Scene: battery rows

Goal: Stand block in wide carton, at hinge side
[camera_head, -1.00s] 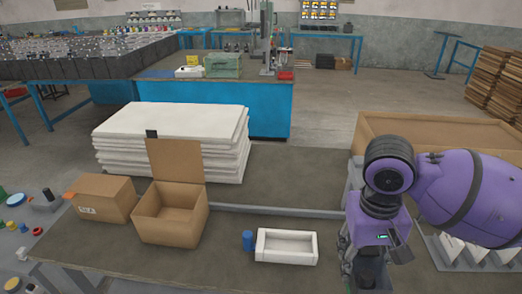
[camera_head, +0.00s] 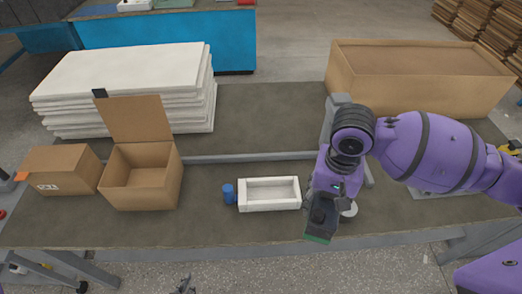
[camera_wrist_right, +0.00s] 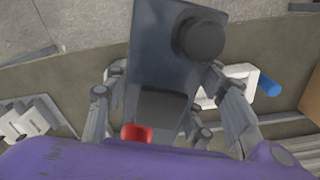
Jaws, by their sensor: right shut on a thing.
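My right gripper (camera_head: 324,198) is shut on a dark grey block (camera_head: 321,217), held over the front of the table, right of the white tray. The block has a green end in the head view. In the right wrist view the block (camera_wrist_right: 165,50) shows a round black knob, with my gripper's fingers (camera_wrist_right: 168,108) on both sides of it. An open carton (camera_head: 140,185) stands at the left, its hinged lid (camera_head: 134,119) raised at the back; it looks empty. A small dark piece at the bottom edge may be my left gripper (camera_head: 185,286); its jaws are unclear.
A white tray (camera_head: 271,207) and a blue cylinder (camera_head: 229,194) stand between the open carton and my right gripper. A closed carton (camera_head: 60,170) is left of the open one. White sheets (camera_head: 125,85) are stacked behind; a large carton (camera_head: 415,90) stands back right.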

